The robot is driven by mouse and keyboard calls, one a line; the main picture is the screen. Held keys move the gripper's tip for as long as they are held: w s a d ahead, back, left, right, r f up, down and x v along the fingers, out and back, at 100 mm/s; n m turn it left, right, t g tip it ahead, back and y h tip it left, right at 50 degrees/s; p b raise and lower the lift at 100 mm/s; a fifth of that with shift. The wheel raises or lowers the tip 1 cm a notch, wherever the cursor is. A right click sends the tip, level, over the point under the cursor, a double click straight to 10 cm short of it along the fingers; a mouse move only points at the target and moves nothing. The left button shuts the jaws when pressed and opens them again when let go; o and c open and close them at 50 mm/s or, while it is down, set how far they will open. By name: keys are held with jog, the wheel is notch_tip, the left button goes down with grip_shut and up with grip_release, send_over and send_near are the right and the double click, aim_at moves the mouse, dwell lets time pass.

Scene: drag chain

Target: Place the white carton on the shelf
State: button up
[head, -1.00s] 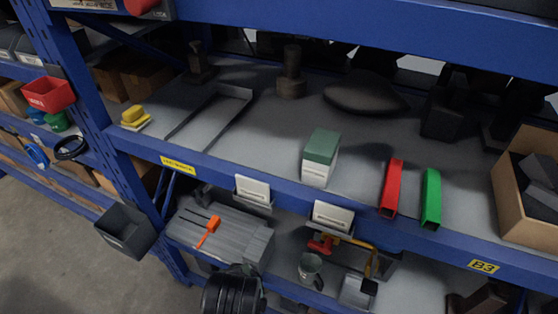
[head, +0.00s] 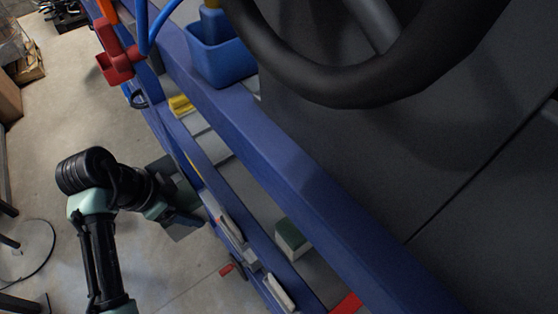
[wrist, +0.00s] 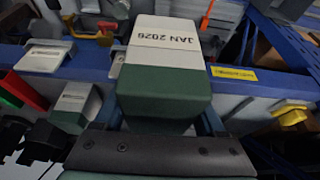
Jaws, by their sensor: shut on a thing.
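My gripper (wrist: 163,118) is shut on a white carton (wrist: 165,45) with a green end and the print "JAN 2026". In the wrist view the carton hides part of the blue shelf beam behind it; whether they touch cannot be told. In the head view my gripper (head: 182,212) is beside the front edge of the shelf (head: 265,207), and the held carton is not clear there. A second white carton with a green top (head: 291,240) stands on the shelf; it also shows at left in the wrist view (wrist: 78,97).
Label holders (head: 230,225) stick out along the blue front beam. A higher blue beam (head: 290,165) crosses the head view, with a blue bin (head: 218,55) on it. A yellow block (wrist: 290,113) lies on the shelf. Bare shelf shows beside the second carton.

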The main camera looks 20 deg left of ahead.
jog(key=shift+w+r, duration=0.2)
jog(key=shift+r, duration=0.1)
jog(key=w+d+b, duration=0.1)
jog(key=w+d, duration=0.2)
jog(key=w, duration=0.1)
jog(key=w+d, duration=0.4)
jog(key=w, duration=0.1)
jog(key=w+d+b, duration=0.1)
jog(key=w+d, duration=0.2)
jog(key=w, duration=0.1)
jog(key=shift+w+d+b, duration=0.2)
jog(key=shift+b, duration=0.1)
jog(key=shift+f+b, duration=1.45)
jog(key=shift+f, duration=0.3)
